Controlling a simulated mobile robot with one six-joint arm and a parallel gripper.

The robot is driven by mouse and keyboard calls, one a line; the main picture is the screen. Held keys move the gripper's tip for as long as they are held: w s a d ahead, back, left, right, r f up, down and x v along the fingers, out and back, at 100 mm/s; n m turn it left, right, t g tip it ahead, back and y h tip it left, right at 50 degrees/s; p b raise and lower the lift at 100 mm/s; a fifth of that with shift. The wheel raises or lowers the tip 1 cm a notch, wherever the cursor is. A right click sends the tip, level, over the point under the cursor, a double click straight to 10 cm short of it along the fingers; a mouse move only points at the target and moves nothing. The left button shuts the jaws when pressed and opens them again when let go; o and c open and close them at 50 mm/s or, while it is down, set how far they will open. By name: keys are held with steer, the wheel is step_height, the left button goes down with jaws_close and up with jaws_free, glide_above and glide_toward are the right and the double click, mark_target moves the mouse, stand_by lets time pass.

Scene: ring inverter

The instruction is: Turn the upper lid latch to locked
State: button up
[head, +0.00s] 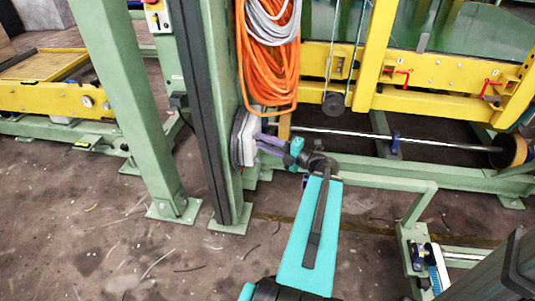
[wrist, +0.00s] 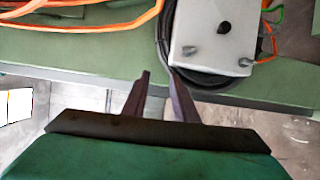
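A grey box (wrist: 212,32) with a black knob (wrist: 224,27) on its lid shows at the top of the wrist view. Two small grey lid latches sit at its near edge, a left one (wrist: 189,51) and a right one (wrist: 245,62). The cables lie to the left, so the left latch seems to be the upper one; their locked state I cannot tell. In the head view the box (head: 243,138) shows edge-on on the green post.
Orange and grey cable coils (head: 268,55) hang on the green post (head: 212,110) above the box. Yellow frames (head: 430,75) and a horizontal shaft (head: 350,134) stand behind. Floor at the lower left is open.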

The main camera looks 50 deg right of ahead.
steer(key=shift+s+a+r+p, duration=0.3)
steer(key=shift+s+a+p, duration=0.3)
steer(key=shift+p, duration=2.7)
steer(key=s+a+p, duration=0.5)
steer(key=s+p, duration=0.1)
steer(key=p, duration=0.3)
steer(key=shift+r, duration=0.2)
steer(key=shift+a, duration=0.15)
